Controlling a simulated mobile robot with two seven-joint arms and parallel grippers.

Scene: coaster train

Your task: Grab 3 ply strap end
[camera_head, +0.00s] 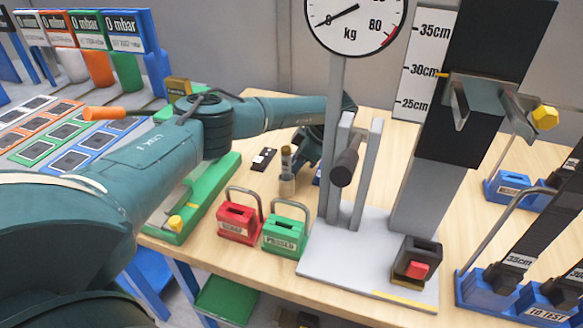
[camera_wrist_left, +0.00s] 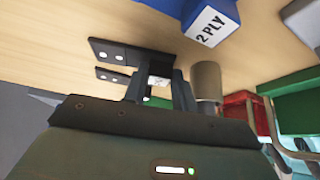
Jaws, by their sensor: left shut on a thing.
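My left arm reaches in from the left, and my left gripper (camera_head: 309,148) is low over the table behind the grey post, partly hidden. In the left wrist view my gripper (camera_wrist_left: 160,88) has its fingers closed about a small pale piece at the end of a dark strap-like plate (camera_wrist_left: 125,53) with white dots. A second dark plate (camera_wrist_left: 112,75) shows just below it. A dark piece with white marks (camera_head: 264,158) also shows in the head view. No ply label is readable on the held piece. My right gripper is out of view.
A tan cylinder (camera_wrist_left: 207,80) stands close beside my left fingers; it also shows in the head view (camera_head: 287,186). A blue block marked 2 PLY (camera_wrist_left: 208,25) is near.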

